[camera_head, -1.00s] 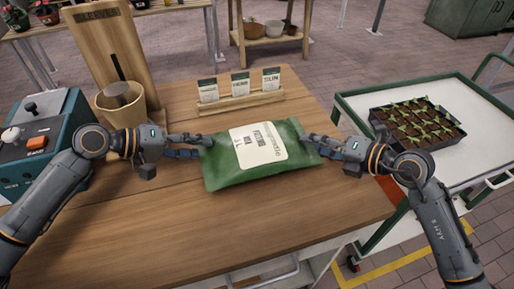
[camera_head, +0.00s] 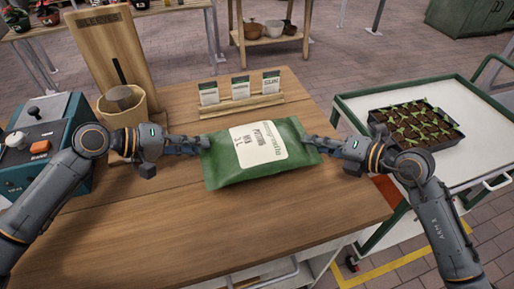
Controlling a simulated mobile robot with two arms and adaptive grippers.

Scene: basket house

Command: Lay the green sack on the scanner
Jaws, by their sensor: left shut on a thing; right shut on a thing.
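The green sack (camera_head: 222,172) with a white label lies on or just above the wooden table, slightly tilted in the picture; I cannot tell whether it touches the wood. My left gripper (camera_head: 205,142) is shut on the sack's left edge. My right gripper (camera_head: 308,141) is shut on its right edge. The fingertips are partly hidden against the sack. I cannot make out a scanner for certain in this view.
A teal machine (camera_head: 40,145) with a lever and orange button stands at the left. A wooden seed-packet rack (camera_head: 243,106) is behind the sack. A white cart (camera_head: 480,125) holds a seedling tray (camera_head: 417,125). The table's front is clear.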

